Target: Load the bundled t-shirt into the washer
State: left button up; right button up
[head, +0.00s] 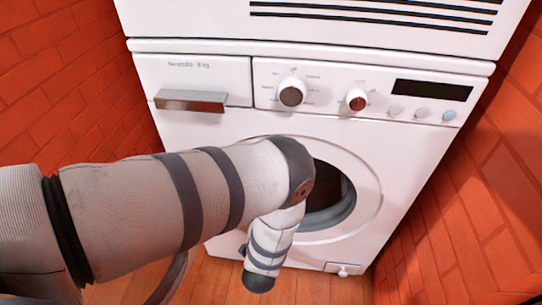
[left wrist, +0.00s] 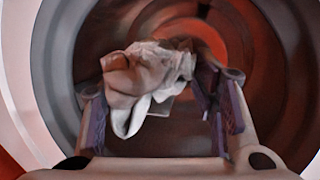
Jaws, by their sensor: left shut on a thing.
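The white washer (head: 215,135) stands straight ahead in the head view, with its round drum opening (head: 338,200) partly behind my left arm. In the left wrist view my left gripper (left wrist: 162,86) is inside or at the mouth of the grey drum (left wrist: 62,60). Its fingers are shut on the bundled t-shirt (left wrist: 150,75), a crumpled pale grey-white and brownish cloth. The bundle sits between the fingertips, with a loose fold hanging down. In the head view the left gripper and the t-shirt are hidden. My right gripper is in neither view.
Red brick walls (head: 55,75) stand close on both sides of the washer. A white unit with black slots (head: 375,12) sits above it. The wooden floor (head: 320,287) shows below. The back of the drum (left wrist: 215,40) glows reddish beyond the bundle.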

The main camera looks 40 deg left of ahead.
pick_arm(q)
jog(key=r+b+x, duration=0.2)
jog(key=b+x, duration=0.7)
jog(key=x, duration=0.8)
jog(key=shift+w+a+b, duration=0.25)
jog(key=shift+w+b, duration=0.05)
jog(key=shift+w, duration=0.3)
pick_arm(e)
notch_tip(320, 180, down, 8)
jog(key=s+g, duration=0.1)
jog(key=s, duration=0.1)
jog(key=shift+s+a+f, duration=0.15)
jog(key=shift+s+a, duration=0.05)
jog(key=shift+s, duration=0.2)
pick_arm(q)
jog(key=o, duration=1.3)
jog(key=shift+f, duration=0.1)
jog(key=v, duration=1.2)
jog(key=shift+s, duration=0.1)
